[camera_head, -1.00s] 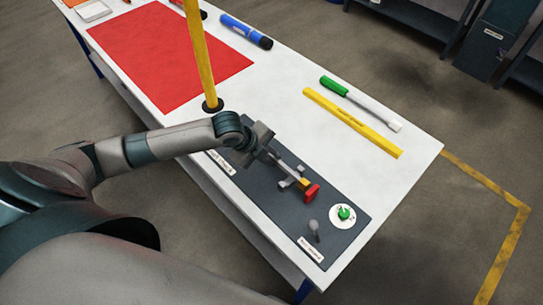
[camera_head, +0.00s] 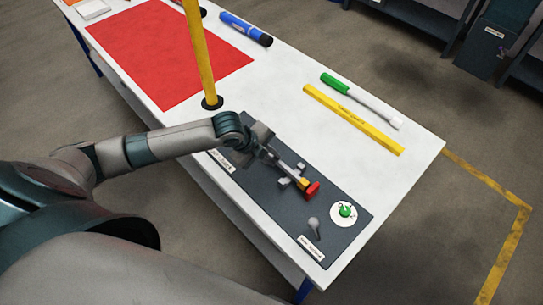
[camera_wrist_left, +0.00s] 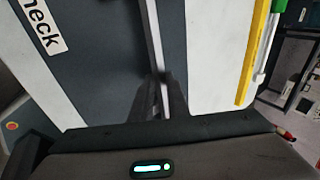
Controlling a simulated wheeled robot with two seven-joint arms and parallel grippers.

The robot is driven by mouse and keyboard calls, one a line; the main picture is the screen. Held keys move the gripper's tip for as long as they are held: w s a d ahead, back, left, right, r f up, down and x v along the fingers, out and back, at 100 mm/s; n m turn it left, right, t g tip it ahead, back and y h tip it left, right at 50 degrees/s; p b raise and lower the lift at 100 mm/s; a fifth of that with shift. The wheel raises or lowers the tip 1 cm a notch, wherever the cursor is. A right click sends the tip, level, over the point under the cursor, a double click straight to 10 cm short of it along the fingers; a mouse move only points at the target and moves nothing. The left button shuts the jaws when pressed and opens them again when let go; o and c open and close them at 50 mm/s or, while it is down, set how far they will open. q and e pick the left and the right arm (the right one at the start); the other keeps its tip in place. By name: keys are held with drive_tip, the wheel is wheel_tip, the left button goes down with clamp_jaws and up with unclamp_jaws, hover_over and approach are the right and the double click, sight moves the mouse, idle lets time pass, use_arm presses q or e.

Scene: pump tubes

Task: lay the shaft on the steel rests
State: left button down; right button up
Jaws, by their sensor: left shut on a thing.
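The shaft (camera_head: 284,166) is a thin grey rod with a yellow part (camera_head: 303,184) and a red end (camera_head: 313,189) towards the lower right. My left gripper (camera_head: 267,153) is shut on the shaft near its upper-left end, over the dark panel. In the left wrist view the dark fingers (camera_wrist_left: 161,95) close around the pale rod. Small grey steel blocks, seemingly the rests (camera_head: 284,181), show beside the shaft's far part. I cannot tell whether the shaft touches them. My right gripper is not in view.
The dark panel (camera_head: 268,193) lies along the white table's front edge. It carries a green knob on a white disc (camera_head: 344,213) and a grey lever (camera_head: 314,225). A yellow bar (camera_head: 354,119) and green-handled tool (camera_head: 360,101) lie behind. A yellow post (camera_head: 201,60) stands left.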

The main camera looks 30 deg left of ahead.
use_arm(q)
drive_tip(key=shift+f, duration=0.1)
drive_tip(key=c, duration=1.6)
unclamp_jaws()
drive_tip(key=shift+c, duration=0.2)
drive_tip(key=shift+f, duration=0.15)
drive_tip(key=b+v, duration=0.3)
drive_tip(key=v, duration=1.4)
drive_tip(key=shift+s+r+b, duration=0.2)
drive_tip(key=shift+b, duration=0.15)
drive_tip(key=shift+a, duration=0.1)
